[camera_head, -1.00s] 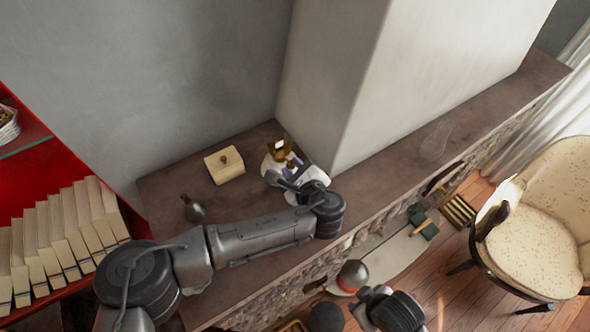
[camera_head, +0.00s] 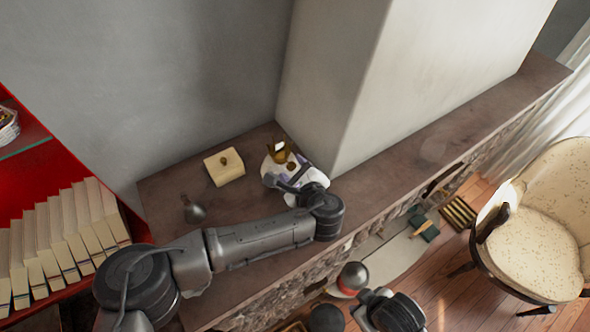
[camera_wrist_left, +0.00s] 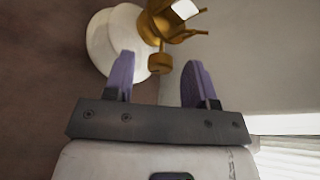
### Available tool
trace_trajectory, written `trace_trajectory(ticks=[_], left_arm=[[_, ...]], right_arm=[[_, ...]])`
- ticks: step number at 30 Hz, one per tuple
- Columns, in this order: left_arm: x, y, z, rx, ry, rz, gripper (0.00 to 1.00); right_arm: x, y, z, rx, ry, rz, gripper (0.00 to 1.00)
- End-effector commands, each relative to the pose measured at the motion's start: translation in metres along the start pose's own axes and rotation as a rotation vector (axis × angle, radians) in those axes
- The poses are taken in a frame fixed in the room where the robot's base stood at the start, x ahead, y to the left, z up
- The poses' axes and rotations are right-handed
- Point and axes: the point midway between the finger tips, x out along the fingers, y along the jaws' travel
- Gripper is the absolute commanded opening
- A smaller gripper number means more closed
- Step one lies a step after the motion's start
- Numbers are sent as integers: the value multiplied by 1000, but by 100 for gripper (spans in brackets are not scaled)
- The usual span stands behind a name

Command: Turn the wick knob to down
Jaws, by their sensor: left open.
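An oil lamp shows in the left wrist view with a white round base (camera_wrist_left: 104,35), a brass burner (camera_wrist_left: 172,20) and a small brass wick knob (camera_wrist_left: 160,62) on a short stem. In the head view the lamp's brass part (camera_head: 281,150) stands on the mantel by the chimney wall. My left gripper (camera_wrist_left: 158,66) is open, its purple fingers on either side of the knob, with a visible gap at each side. In the head view the left gripper (camera_head: 283,170) covers much of the lamp. The knob's turned position cannot be told. My right gripper's fingers are not seen.
On the mantel (camera_head: 400,170), a cream box with a brown knob (camera_head: 224,167) and a small dark round object (camera_head: 194,211) stand left of the lamp. The chimney wall (camera_head: 335,80) rises close behind it. A red bookshelf (camera_head: 60,215) is at left, a chair (camera_head: 535,225) at right.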

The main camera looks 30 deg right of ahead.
Motion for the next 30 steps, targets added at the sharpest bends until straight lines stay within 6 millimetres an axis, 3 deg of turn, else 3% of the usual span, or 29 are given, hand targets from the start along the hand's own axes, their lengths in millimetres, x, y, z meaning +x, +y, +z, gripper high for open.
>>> trace_trajectory(ticks=[8, 21, 30], left_arm=[[-20, 1, -2, 1, 3, -2, 51], [-104, 0, -2, -1, 3, -3, 51], [-134, 0, -1, -1, 1, -1, 51]], right_arm=[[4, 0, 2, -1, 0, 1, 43], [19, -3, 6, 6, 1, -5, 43], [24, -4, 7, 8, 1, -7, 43]])
